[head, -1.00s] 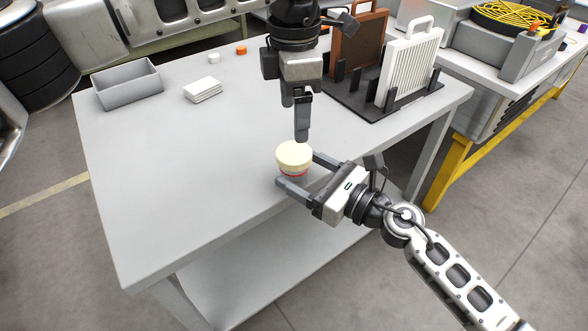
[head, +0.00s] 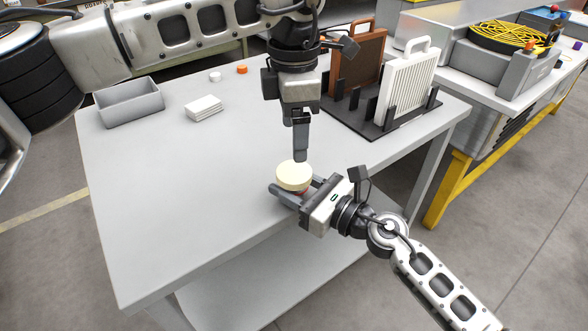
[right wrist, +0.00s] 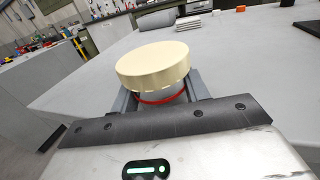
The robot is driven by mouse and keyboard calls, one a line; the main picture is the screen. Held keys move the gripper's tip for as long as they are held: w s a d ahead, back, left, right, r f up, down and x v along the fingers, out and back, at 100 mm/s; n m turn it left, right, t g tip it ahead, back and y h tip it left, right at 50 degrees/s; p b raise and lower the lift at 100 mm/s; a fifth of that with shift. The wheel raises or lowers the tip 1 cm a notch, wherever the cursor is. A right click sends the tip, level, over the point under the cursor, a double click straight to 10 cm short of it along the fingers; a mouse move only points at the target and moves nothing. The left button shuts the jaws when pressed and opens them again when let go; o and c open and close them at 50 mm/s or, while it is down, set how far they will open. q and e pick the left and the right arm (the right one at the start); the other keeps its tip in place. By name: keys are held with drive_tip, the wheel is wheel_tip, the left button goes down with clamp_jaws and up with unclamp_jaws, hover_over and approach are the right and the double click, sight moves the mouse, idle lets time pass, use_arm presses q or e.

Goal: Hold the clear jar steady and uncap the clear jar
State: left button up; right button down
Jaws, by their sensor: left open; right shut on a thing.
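The clear jar stands near the front edge of the grey table, topped by a wide cream lid (head: 294,175). The lid also shows large in the right wrist view (right wrist: 154,65). Below it a little of the jar (right wrist: 160,96) shows with a red band; the rest is hidden by the lid and my gripper. My right gripper (head: 294,192) is shut on the jar below the lid, a finger on each side. My left gripper (head: 301,157) points down just above and behind the lid, open and empty; its fingers overlap in the head view.
A grey bin (head: 129,102), a white stack (head: 204,108) and small white (head: 215,76) and orange (head: 242,69) caps sit at the back left. A black rack (head: 385,115) holds brown and white panels at the back right. The table's left and middle are clear.

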sight(294, 171)
use_arm(q)
drive_tip(key=m, duration=1.2)
drive_tip(key=shift+m, duration=0.3)
drive_tip(key=m, duration=0.4)
drive_tip(key=shift+m, duration=0.3)
drive_tip(key=shift+f, duration=4)
